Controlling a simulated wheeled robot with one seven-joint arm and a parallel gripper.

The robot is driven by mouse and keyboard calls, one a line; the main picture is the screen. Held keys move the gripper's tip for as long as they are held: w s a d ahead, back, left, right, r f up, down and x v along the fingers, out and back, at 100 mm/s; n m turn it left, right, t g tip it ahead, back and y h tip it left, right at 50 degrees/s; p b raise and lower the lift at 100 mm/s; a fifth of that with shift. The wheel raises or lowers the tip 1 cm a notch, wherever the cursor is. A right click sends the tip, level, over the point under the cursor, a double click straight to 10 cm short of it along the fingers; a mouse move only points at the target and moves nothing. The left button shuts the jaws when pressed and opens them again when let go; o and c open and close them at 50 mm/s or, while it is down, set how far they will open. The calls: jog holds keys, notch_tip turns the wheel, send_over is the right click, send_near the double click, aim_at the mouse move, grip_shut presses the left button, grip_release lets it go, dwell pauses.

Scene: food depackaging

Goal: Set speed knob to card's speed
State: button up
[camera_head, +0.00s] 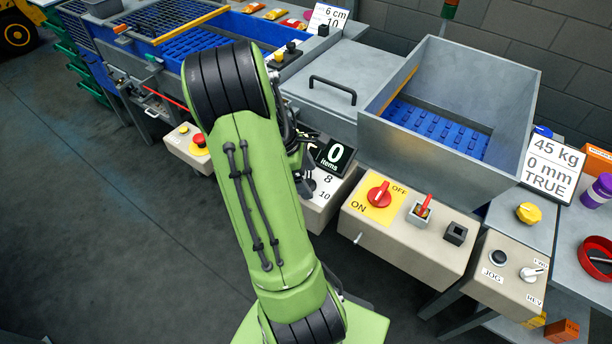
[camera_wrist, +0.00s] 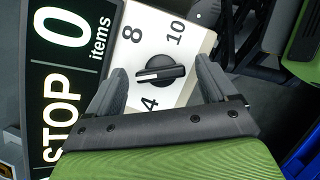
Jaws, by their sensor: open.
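The speed knob (camera_wrist: 160,74) is a black round knob with a bar grip on a pale plate (camera_wrist: 190,22) marked 8, 10 and 4 in the wrist view. Its white mark points left, between the 8 and the 4; my left finger covers part of the plate there. My gripper (camera_wrist: 160,66) is open, with one finger on either side of the knob; I cannot tell whether they touch it. In the head view my arm hides most of the knob. A white card (camera_head: 325,20) at the back reads "6 cm" and "10".
A black display (camera_head: 335,155) reading "0 items" stands close beside the knob plate; it also shows "STOP" in the wrist view. To the right are a control box with a red ON/OFF switch (camera_head: 379,194), a grey hopper (camera_head: 420,150) and another card (camera_head: 550,165).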

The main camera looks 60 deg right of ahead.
jog(key=shift+c, duration=0.4)
jog(key=c, duration=1)
